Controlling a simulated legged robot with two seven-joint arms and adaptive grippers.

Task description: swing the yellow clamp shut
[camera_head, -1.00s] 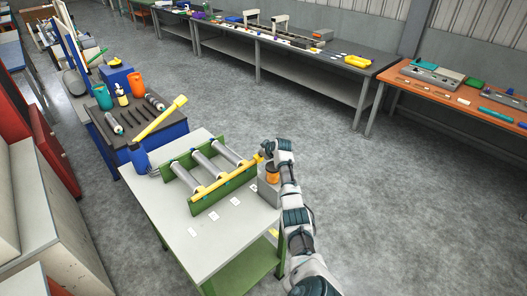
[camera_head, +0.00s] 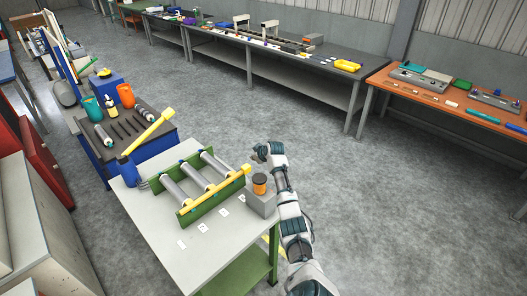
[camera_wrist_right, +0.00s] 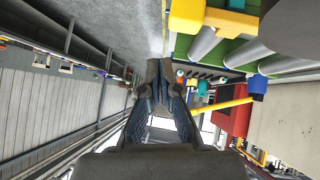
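One yellow clamp bar (camera_head: 215,195) lies along the near green rail of the roller frame on the white-topped table. Its yellow end block shows at the top of the right wrist view (camera_wrist_right: 205,16). A second yellow bar (camera_head: 148,133) slants up from a blue post (camera_head: 127,171) at the frame's far left corner, swung away from the rollers; it also shows in the right wrist view (camera_wrist_right: 222,106). My right gripper (camera_head: 262,152) is beyond the near bar's right end, apart from it. Its fingertips (camera_wrist_right: 164,72) look together, with nothing between them. My left gripper is out of view.
A grey block (camera_head: 262,203) with an orange-black spool (camera_head: 260,184) stands at the table's right edge, beside my arm. Behind the frame, a dark-topped bench (camera_head: 126,128) holds orange containers and tools. Open floor lies to the right.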

